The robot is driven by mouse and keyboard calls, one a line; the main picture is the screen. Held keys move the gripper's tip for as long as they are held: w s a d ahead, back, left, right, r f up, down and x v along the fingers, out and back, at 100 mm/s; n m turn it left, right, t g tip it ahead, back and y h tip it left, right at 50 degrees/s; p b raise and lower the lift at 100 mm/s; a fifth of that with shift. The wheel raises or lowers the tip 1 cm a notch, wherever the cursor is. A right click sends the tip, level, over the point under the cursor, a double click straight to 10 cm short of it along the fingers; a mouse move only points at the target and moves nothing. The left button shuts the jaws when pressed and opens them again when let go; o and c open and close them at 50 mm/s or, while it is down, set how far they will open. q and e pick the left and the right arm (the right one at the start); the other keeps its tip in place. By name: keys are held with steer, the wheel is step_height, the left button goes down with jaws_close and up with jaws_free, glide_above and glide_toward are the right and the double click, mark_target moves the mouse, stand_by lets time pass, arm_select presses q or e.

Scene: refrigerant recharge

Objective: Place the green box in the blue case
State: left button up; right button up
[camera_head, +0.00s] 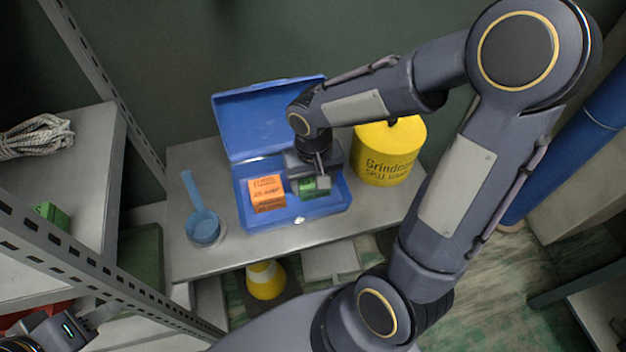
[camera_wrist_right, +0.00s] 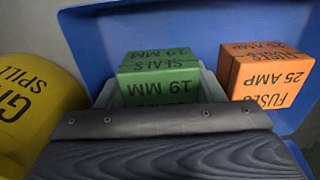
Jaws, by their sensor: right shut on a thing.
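The blue case (camera_head: 258,120) stands open on a grey table, its lid raised at the back. My right gripper (camera_head: 321,183) is down over the right side of the case and shut on the green box (camera_head: 308,188). In the right wrist view the green box (camera_wrist_right: 160,78) is marked "SEALS 19 MM". It is within the case outline; whether it touches the floor is hidden. An orange box (camera_head: 267,192), marked "FUSES 25 AMP", sits to its left in the case. My left gripper (camera_head: 92,314) is at the lower left, partly cut off, its opening unclear.
A yellow "Grinder spill" container (camera_head: 388,153) stands right of the case, close to my right arm. A blue scoop (camera_head: 203,228) lies to the left. A metal shelf (camera_head: 85,150) with rope (camera_head: 36,138) and a green item (camera_head: 52,214) fills the left side.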

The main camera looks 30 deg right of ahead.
steer(key=o, duration=0.7)
steer(key=shift+r+p, duration=0.35)
step_height(320, 180, up, 11)
steer(key=shift+f+p, duration=0.15)
steer(key=shift+p, duration=1)
steer(key=shift+s+a+r+n+t+y, duration=0.3)
steer(key=shift+s+t+y, duration=0.5)
steer(key=shift+s, duration=1.15)
steer(key=shift+s+a+r+n+t+y, duration=0.1)
steer(key=shift+s+r+t+y, duration=0.4)
steer(key=shift+s+t, duration=1)
steer(key=shift+s+a+r+n+t+y, duration=0.2)
steer(key=shift+s+r+t+y, duration=0.3)
steer(key=shift+s, duration=1.9)
steer(key=shift+f, duration=0.1)
